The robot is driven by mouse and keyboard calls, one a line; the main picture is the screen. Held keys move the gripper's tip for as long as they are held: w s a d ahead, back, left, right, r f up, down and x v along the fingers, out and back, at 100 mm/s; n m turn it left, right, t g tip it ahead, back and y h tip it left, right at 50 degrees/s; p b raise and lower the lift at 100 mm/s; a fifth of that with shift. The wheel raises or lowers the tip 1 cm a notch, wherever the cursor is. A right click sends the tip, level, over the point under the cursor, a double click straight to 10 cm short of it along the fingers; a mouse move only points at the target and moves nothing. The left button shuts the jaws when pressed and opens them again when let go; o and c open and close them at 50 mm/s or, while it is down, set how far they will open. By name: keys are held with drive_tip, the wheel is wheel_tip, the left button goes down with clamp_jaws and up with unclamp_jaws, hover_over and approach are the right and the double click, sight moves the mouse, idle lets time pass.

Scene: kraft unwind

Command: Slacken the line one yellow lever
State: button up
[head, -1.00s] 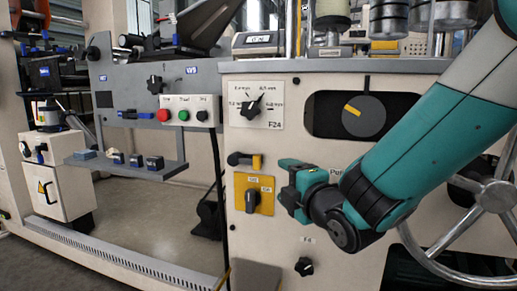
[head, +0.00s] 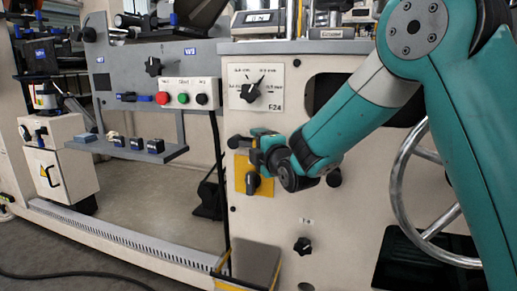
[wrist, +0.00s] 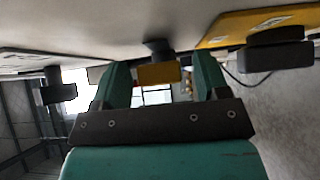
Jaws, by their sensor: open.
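The yellow lever is on the cream machine front; its dark pivot end (head: 236,142) shows in the head view, left of my gripper (head: 260,139), which hides the rest. In the wrist view the lever's yellow end (wrist: 159,73) lies between the two teal fingers of my gripper (wrist: 162,68), with its dark mount behind it. The fingers are open, one on each side, with a small gap to the yellow end on both sides.
A yellow plate with a dark rotary switch (head: 252,182) sits just below the lever. A dial (head: 252,88) is above it. A handwheel (head: 405,190) stands at the right. Red and green buttons (head: 172,98) sit to the left, above a small shelf (head: 130,150).

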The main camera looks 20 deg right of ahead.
drive_tip(key=shift+c, duration=0.2)
clamp_jaws()
drive_tip(key=r+n+g+p, duration=0.1)
drive_tip(key=r+p, duration=0.1)
drive_tip(key=p, duration=0.2)
drive_tip(key=n+g+p, duration=0.1)
drive_tip(key=p, duration=0.2)
drive_tip(key=shift+a+r+h, duration=0.1)
drive_tip(key=shift+r+h, duration=0.2)
drive_tip(key=shift+r, duration=0.1)
drive_tip(key=p, duration=0.2)
drive_tip(key=r+n+g+p, duration=0.1)
drive_tip(key=p, duration=0.1)
drive_tip(key=shift+w+a+h, duration=0.15)
drive_tip(key=shift+h, duration=0.15)
drive_tip(key=g+p, duration=0.1)
drive_tip(key=p, duration=0.1)
drive_tip(key=shift+w+a+n+p, duration=0.1)
drive_tip(key=shift+a+n+p, duration=0.05)
drive_tip(key=shift+n+p, duration=0.2)
drive_tip(key=shift+h, duration=0.3)
drive_tip(key=shift+f, duration=0.1)
drive_tip(key=shift+o, duration=0.2)
unclamp_jaws()
